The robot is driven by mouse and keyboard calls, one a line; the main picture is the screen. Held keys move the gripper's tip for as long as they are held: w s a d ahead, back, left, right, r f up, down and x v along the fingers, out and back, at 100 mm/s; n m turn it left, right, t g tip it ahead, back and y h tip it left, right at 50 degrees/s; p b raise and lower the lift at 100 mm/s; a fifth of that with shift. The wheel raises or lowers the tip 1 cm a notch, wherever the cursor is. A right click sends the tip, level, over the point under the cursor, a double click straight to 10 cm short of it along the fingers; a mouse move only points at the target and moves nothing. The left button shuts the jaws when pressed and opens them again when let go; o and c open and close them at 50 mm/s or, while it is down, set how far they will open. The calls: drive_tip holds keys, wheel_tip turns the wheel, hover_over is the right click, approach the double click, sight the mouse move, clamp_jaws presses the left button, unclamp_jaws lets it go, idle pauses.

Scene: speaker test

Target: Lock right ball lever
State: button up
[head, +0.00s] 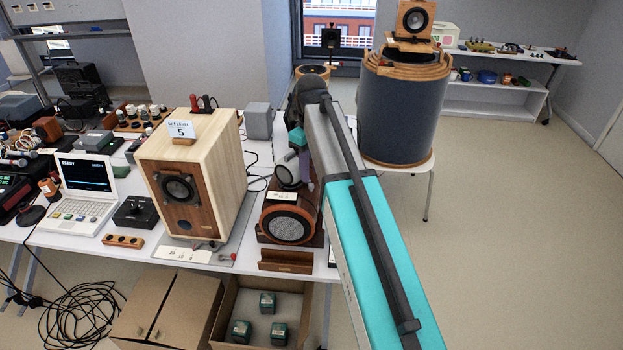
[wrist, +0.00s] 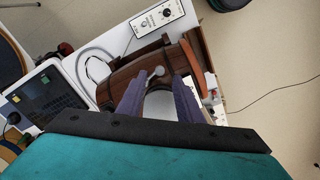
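Two small levers with reddish ball ends sit at the foot of the pale wooden speaker (head: 215,170) in the head view; the right ball lever (head: 228,257) is at the front right corner of its base plate. Its exact setting is too small to tell. My gripper (head: 298,160) is away from it, above the brown round-bodied speaker (head: 268,215) to the right. In the wrist view, my gripper (wrist: 160,76) has two purple fingers spread apart over that brown body (wrist: 125,80). A small pale grey round knob (wrist: 157,71) shows between the fingertips; I cannot tell whether they touch it.
The white table (head: 110,235) also holds a laptop (head: 85,185), a black control box (head: 133,211) and a wooden block (head: 123,241). A wooden holder (head: 286,261) stands at the front edge. Cardboard boxes (head: 170,310) lie below. A large blue-grey drum (head: 400,110) stands right of my arm.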

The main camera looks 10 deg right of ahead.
sight(311, 185)
drive_tip(key=shift+f+p, duration=0.55)
drive_tip(key=shift+f, duration=1.8)
drive_tip(key=shift+c, duration=0.2)
clamp_jaws()
